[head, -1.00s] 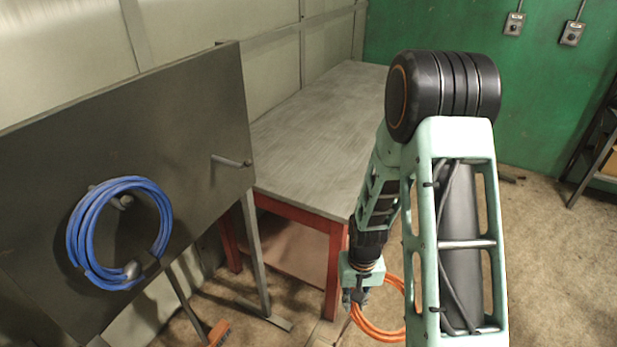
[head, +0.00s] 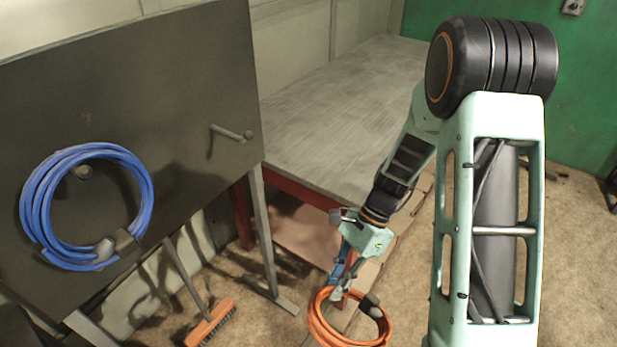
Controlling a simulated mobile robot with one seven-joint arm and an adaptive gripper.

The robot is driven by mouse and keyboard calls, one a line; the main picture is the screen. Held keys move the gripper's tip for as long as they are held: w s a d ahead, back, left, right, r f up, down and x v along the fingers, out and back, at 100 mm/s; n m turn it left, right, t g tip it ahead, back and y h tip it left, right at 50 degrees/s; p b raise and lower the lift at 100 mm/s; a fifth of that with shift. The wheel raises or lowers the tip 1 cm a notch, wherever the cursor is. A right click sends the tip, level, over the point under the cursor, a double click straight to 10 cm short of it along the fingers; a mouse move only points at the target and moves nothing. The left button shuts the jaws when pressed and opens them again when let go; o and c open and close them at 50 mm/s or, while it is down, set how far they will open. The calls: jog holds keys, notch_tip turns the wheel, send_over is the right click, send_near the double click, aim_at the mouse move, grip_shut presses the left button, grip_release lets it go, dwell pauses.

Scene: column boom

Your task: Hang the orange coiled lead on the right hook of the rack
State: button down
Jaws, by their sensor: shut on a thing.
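The orange coiled lead (head: 317,328) hangs from my gripper (head: 340,290) low in the picture, right of centre. My gripper is shut on the lead near its upper left edge. A dark wrap shows on the coil's right side. The rack is a dark upright panel (head: 130,60) at the left. A blue coil (head: 35,205) hangs on the rack's left peg. My gripper is below and to the right of the right hook, well apart from it.
A grey-topped table with red legs (head: 345,95) stands behind my arm, right of the rack. A broom with an orange head (head: 210,322) leans below the rack. The rack's metal leg and foot (head: 272,255) stand near the table. Open floor (head: 580,270) lies at the right.

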jog(key=w+a+r+m+t+y+b, duration=0.3)
jog(key=w+a+r+m+t+y, duration=0.15)
jog(key=r+m+y, duration=0.2)
jog(key=w+a+r+m+t+y+b, duration=0.2)
jog(key=w+a+r+m+t+y, duration=0.25)
jog(key=r+m, duration=0.2)
jog(key=w+d+r+m+t+b, duration=0.2)
jog(key=w+r+t, duration=0.3)
jog(key=r, duration=0.4)
jog(key=f+b+x, duration=0.2)
jog(key=b+x, duration=0.3)
jog(key=x, duration=0.7)
jog(key=shift+f+y, duration=0.2)
jog(key=shift+y, duration=0.1)
jog(key=shift+a, duration=0.1)
dwell(0.5)
jog(key=c, duration=1.8)
grip_release()
